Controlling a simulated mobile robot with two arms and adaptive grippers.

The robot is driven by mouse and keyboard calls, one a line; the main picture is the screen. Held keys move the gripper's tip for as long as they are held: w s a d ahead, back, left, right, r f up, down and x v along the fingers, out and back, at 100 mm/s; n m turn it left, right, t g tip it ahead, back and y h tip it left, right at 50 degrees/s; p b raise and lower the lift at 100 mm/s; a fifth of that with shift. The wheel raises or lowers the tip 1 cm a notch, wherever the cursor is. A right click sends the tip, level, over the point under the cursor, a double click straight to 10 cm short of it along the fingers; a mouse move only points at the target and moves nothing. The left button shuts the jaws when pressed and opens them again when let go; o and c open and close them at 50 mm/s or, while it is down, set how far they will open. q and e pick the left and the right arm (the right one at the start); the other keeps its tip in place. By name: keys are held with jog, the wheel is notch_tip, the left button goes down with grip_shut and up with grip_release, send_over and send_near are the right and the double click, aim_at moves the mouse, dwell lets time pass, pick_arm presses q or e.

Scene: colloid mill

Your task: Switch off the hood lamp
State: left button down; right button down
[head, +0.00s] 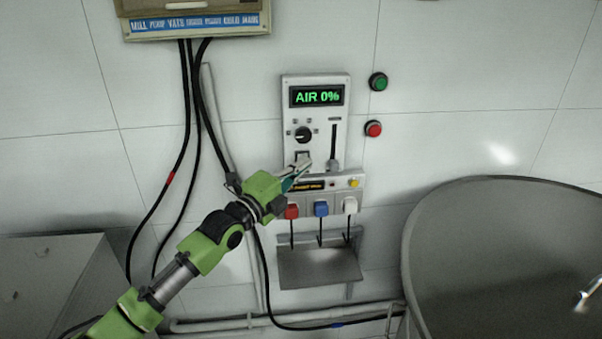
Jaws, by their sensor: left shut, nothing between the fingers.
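A light grey control panel (313,113) on the tiled wall has a lit green display (317,96) reading "AIR 0%". Below it are a black rotary knob (303,134), a vertical slider slot (334,140) with a grey handle low in it, and a small switch (303,156) at lower left. I cannot tell which control is the hood lamp's. My left gripper (304,167) is shut and empty, its fingertips at the panel's lower part just by the small switch, partly covering that area. I cannot tell whether they touch. No lamp shows.
Green (378,82) and red (373,129) buttons are at right. A large metal vessel (409,260) fills the lower right. Black cables hang at left.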

pick_arm(q)
jog(key=shift+w+a+r+b, duration=0.1)
jog(key=shift+w+b, duration=0.2)
jog(key=shift+w, duration=0.25)
pick_arm(e)
jog(key=shift+s+f, duration=0.25)
jog(key=shift+f, duration=0.4)
pick_arm(q)
jog(key=shift+r, duration=0.15)
pick_arm(e)
jog(key=shift+r, duration=0.1)
pick_arm(q)
jog(key=shift+w+r+p, duration=0.2)
jog(key=shift+w+p, duration=0.05)
jog(key=shift+p, duration=0.1)
jog(key=shift+f+n+g, duration=0.25)
jog(key=shift+n+g, duration=0.05)
pick_arm(e)
jog(key=shift+a+r, duration=0.15)
jog(key=shift+r, duration=0.05)
pick_arm(q)
jog(key=shift+s, duration=0.1)
pick_arm(e)
jog(key=shift+s+r, duration=0.1)
